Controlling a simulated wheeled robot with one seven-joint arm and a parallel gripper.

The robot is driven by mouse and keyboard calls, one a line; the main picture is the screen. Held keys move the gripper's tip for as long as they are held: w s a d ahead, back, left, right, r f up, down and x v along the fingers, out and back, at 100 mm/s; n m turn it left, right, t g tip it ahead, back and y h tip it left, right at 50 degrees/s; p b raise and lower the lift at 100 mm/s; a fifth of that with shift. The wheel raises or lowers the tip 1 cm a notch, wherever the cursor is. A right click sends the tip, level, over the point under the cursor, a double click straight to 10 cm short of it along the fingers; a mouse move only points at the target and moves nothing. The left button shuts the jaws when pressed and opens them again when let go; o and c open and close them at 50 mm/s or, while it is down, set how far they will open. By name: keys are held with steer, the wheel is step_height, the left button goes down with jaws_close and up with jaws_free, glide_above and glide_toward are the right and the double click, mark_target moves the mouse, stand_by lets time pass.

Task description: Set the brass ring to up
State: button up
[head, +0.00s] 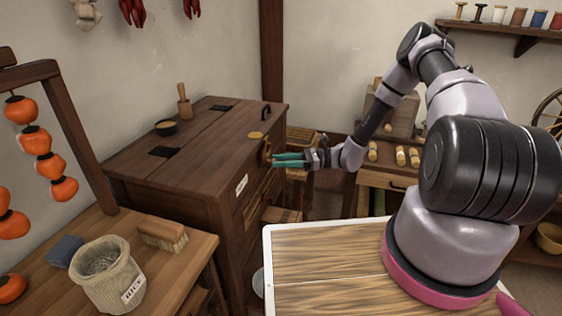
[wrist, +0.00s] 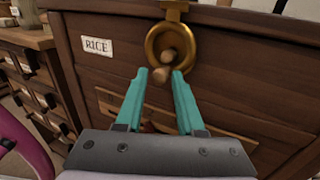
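The brass ring (wrist: 151,44) hangs from a brass bracket (wrist: 175,8) on the front of the dark wooden chest, upright against the wood in the wrist view. In the head view the ring (head: 266,150) shows small at the chest's front. A small wooden peg (wrist: 161,75) sticks out through the ring toward me. My gripper (wrist: 160,73) points at the ring, its teal fingers apart, with the peg's end between the fingertips. I cannot tell whether they press on it. My gripper (head: 274,159) also shows in the head view, right at the ring.
A low table with a jar (head: 108,280) and brush (head: 163,236) is at front left. A drawer cabinet (head: 390,180) stands behind my arm.

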jaws_close()
stand_by(1.4)
